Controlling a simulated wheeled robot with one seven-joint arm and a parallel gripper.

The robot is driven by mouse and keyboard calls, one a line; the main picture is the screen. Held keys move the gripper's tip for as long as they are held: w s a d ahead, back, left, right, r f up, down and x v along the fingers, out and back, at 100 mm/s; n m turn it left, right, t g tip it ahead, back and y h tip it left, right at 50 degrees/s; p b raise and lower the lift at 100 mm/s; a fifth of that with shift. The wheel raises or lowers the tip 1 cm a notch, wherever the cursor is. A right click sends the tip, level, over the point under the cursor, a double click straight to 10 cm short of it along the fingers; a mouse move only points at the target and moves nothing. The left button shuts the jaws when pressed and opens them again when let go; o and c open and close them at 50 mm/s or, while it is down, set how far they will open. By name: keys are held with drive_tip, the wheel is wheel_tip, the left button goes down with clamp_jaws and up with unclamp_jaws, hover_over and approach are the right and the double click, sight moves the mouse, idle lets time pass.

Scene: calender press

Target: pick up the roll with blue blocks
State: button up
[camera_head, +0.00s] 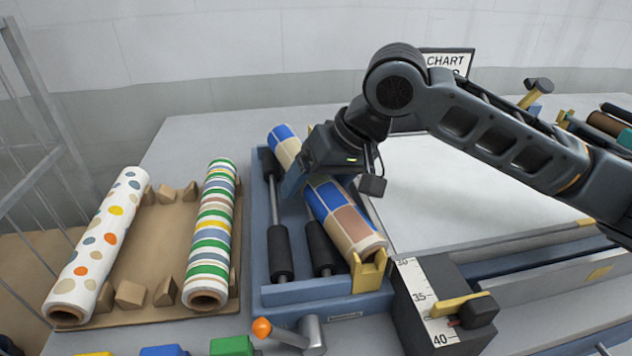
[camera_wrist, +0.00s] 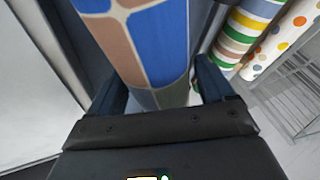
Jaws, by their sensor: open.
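The roll with blue blocks (camera_head: 341,211) lies in the press's blue frame, with blue, tan and brown blocks. My gripper (camera_head: 300,180) is over its middle and hides part of it. In the wrist view the roll (camera_wrist: 150,45) passes between my two open fingers (camera_wrist: 160,88). One finger is on each side of the roll. I cannot tell whether either finger touches it.
A striped roll (camera_head: 211,235) and a dotted roll (camera_head: 100,245) lie on a brown wedge rack (camera_head: 145,262) to the left. Black rollers (camera_head: 279,252) sit beside the blue-block roll. A black scale block (camera_head: 440,300) and an orange-knobbed crank (camera_head: 290,332) stand in front.

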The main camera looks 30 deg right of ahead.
drive_tip(key=shift+c, duration=0.2)
drive_tip(key=c, duration=1.3)
drive_tip(key=shift+r, duration=0.1)
drive_tip(key=shift+c, duration=0.2)
drive_tip(key=shift+r, duration=0.7)
wheel_tip(320, 180, up, 2)
drive_tip(key=shift+r, duration=0.25)
drive_tip(key=s+d+r, duration=0.1)
drive_tip(key=d+r, duration=0.2)
drive_tip(key=d, duration=0.2)
drive_tip(key=s+d+r+b, duration=0.1)
drive_tip(key=d+r, duration=0.3)
drive_tip(key=d, duration=0.2)
drive_tip(key=shift+s+d, duration=0.25)
